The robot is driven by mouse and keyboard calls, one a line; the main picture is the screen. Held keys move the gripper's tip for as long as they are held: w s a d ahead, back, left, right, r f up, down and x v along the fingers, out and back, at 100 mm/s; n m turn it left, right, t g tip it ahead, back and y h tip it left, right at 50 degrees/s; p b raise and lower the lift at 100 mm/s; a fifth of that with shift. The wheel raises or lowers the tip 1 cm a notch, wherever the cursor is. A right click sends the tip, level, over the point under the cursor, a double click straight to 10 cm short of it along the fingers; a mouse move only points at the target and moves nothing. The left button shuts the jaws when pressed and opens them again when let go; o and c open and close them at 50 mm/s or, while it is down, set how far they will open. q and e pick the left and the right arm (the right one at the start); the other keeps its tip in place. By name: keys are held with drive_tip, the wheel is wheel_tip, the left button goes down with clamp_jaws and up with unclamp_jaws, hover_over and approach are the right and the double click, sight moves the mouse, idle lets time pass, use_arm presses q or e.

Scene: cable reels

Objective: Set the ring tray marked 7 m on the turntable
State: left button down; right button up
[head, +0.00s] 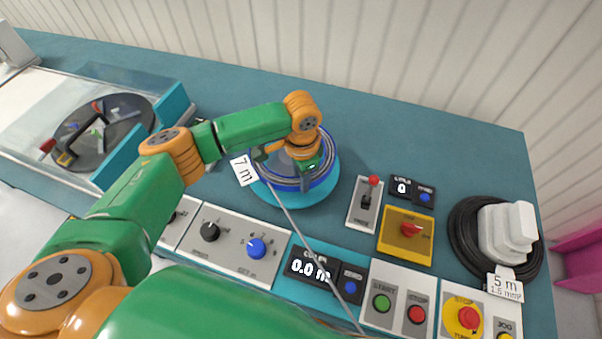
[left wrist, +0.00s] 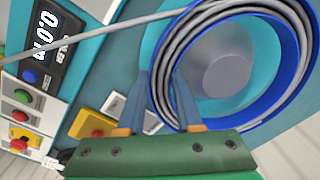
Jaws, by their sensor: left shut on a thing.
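The ring tray (head: 262,160) is a blue ring with coils of grey cable inside, and a white tag reading 7 m (head: 244,170) hangs at its left side. It lies over the round teal turntable (head: 318,190), around the grey hub (left wrist: 228,72) in the left wrist view. I cannot tell whether it rests on the turntable or is just above it. My left gripper (head: 307,178) is shut on the tray's blue wall, which passes between the fingers (left wrist: 162,88) in the left wrist view. My right gripper is not in view.
Grey cable (head: 300,228) runs from the tray across the front control panels. A lever box (head: 365,203) and yellow switch box (head: 406,235) stand right of the turntable. A black coil tagged 5 m (head: 468,258) lies far right. A clear-covered case (head: 95,125) stands left.

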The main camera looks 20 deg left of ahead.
use_arm(q)
drive_tip(key=shift+f, duration=0.35)
drive_tip(key=shift+f+b, duration=0.45)
drive_tip(key=shift+f, duration=0.6)
